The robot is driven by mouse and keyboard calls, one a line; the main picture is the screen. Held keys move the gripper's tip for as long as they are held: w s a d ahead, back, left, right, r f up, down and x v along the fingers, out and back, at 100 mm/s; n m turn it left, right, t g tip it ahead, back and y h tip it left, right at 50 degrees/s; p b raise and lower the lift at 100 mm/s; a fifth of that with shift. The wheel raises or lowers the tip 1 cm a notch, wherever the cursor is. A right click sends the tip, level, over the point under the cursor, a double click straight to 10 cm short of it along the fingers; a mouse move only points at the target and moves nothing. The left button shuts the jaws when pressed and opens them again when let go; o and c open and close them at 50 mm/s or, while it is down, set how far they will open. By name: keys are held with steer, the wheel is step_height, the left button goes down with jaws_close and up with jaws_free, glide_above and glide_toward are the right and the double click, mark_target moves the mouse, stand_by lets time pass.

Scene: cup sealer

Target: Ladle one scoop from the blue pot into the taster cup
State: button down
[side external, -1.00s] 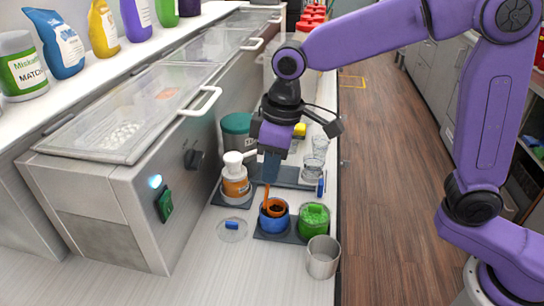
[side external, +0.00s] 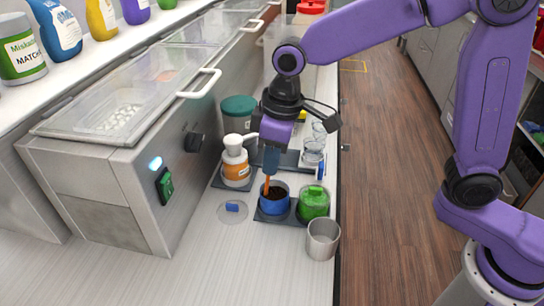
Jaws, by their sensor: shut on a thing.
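The blue pot (side external: 275,206) stands open on a dark mat, with dark contents showing inside. My gripper (side external: 271,165) is right above the pot, pointing down, shut on the orange ladle handle (side external: 267,187). The handle runs down into the pot at its left side, and the ladle's bowl is hidden, seemingly in the dark contents. A metal cup (side external: 323,239) stands at the front right. I cannot tell which one is the taster cup.
A green pot (side external: 314,203) stands right beside the blue pot. A white-topped pump bottle (side external: 235,168) stands at the left. A clear lid with a blue knob (side external: 233,209) lies at the front left. The steel counter unit (side external: 120,200) bounds the left; the front counter is clear.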

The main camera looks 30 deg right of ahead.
stand_by(0.5)
steer(key=shift+r, duration=3.4)
steer(key=w+d+r+n+g+h, duration=0.1)
steer(key=w+d+n, duration=0.2)
steer(key=w+d, duration=0.35)
steer(key=w+d+r+n, duration=0.2)
steer(key=w+d, duration=0.1)
steer(key=d, duration=0.6)
steer(key=s+a+f+t+h, duration=0.2)
steer(key=s+f+t+h, duration=0.1)
steer(key=s+f+t, duration=0.4)
steer(key=shift+s+n+t, duration=0.3)
steer(key=shift+s+t, duration=0.2)
steer(key=shift+t, duration=0.8)
steer(key=shift+a+f, duration=0.15)
steer(key=shift+f, duration=0.05)
